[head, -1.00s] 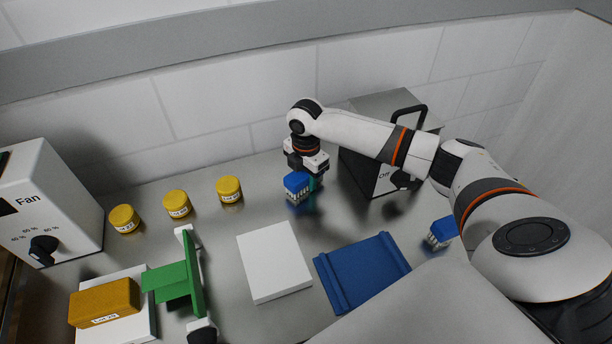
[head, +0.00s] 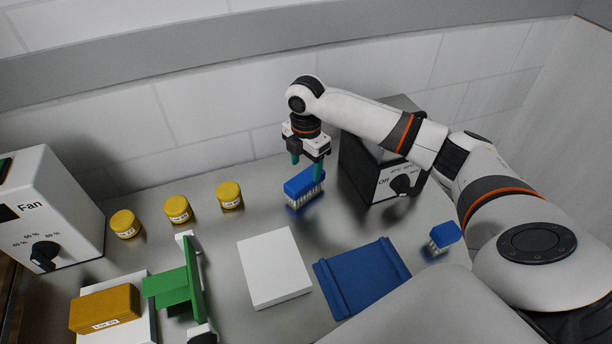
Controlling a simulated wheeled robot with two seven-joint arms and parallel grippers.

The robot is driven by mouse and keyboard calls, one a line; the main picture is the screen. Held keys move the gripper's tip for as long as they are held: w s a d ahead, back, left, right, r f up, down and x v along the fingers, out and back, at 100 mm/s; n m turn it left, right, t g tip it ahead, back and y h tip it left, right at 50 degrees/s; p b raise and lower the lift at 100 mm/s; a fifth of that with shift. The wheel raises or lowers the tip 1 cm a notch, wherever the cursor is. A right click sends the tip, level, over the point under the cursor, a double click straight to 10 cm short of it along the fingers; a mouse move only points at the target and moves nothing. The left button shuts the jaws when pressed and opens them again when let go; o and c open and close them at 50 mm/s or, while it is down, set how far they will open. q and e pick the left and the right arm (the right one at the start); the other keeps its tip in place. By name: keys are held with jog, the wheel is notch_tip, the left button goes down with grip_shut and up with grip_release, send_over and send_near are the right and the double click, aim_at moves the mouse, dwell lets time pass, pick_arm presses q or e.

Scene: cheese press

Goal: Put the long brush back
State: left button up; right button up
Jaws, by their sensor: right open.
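The long brush (head: 304,187) has a blue back and pale bristles. It lies bristles down on the steel counter, left of the dark box with the dial. My right gripper (head: 307,172) is just above and behind it, pointing down, with its green-tipped fingers spread apart and nothing between them. One fingertip comes close to the brush's far edge; I cannot tell whether it touches. A shorter blue brush (head: 443,236) stands at the right, near my right arm. My left gripper is not in view.
A blue tray (head: 362,277) and a white board (head: 274,268) lie in front. Several yellow jars (head: 177,209) stand at the left. A green press part (head: 185,285), a yellow block (head: 105,308) and a Fan box (head: 45,215) are further left. The dial box (head: 372,168) stands close right.

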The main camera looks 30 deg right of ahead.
aim_at(306, 176)
notch_tip(306, 176, up, 5)
jog(key=shift+r, duration=0.1)
dwell(0.6)
